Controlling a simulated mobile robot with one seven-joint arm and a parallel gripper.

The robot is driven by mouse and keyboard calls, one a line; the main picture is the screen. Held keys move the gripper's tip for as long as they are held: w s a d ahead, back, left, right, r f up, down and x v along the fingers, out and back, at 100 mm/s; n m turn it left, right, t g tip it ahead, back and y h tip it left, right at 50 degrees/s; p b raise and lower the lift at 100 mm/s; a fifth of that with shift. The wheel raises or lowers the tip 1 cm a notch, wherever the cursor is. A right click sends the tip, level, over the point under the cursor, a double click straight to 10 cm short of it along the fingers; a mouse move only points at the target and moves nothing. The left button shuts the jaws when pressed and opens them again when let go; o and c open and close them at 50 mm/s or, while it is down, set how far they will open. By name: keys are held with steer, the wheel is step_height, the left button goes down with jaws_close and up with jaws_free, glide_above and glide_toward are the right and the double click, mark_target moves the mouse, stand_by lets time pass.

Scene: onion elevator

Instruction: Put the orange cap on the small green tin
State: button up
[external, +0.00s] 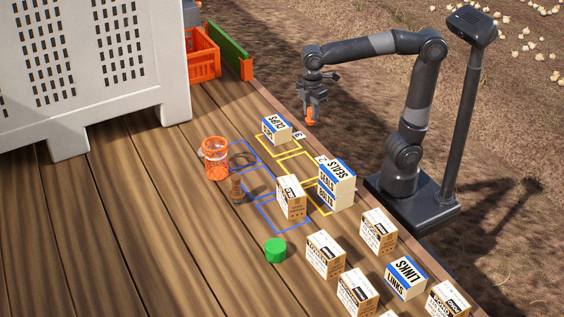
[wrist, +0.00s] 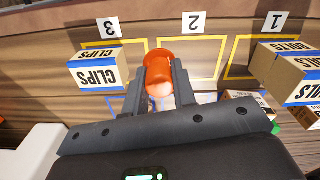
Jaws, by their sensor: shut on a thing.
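My gripper (external: 313,105) hangs at the right edge of the wooden deck, high and apart from the boxes. It is shut on the orange cap (external: 310,121). In the wrist view the cap (wrist: 158,62) sits between the two fingers of my gripper (wrist: 158,85), with a rounded orange side showing. The small green tin (external: 275,250) stands upright on the deck at lower middle, well away from my gripper, with nothing on top of it.
A CLIPS box (external: 277,131) stands below my gripper. A stack of labelled boxes (external: 337,185) and a carton (external: 291,197) stand farther down. An orange mesh basket (external: 214,160) and a brown cylinder (external: 237,190) stand left. Several boxes line the lower right. The lower-left deck is clear.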

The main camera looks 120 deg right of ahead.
steer(key=w+a+r, duration=0.2)
steer(key=w+a, duration=0.1)
steer(key=w, duration=0.4)
steer(key=w+a+r, duration=0.2)
steer(key=w+a, duration=0.1)
steer(key=w, duration=0.5)
steer(key=n, duration=0.2)
glide_above(275, 246)
step_height(275, 246, down, 7)
steer(key=shift+s, duration=0.1)
steer(key=shift+f, duration=1.9)
steer(key=shift+f, duration=0.1)
steer(key=o, duration=1)
steer(key=shift+c, duration=0.2)
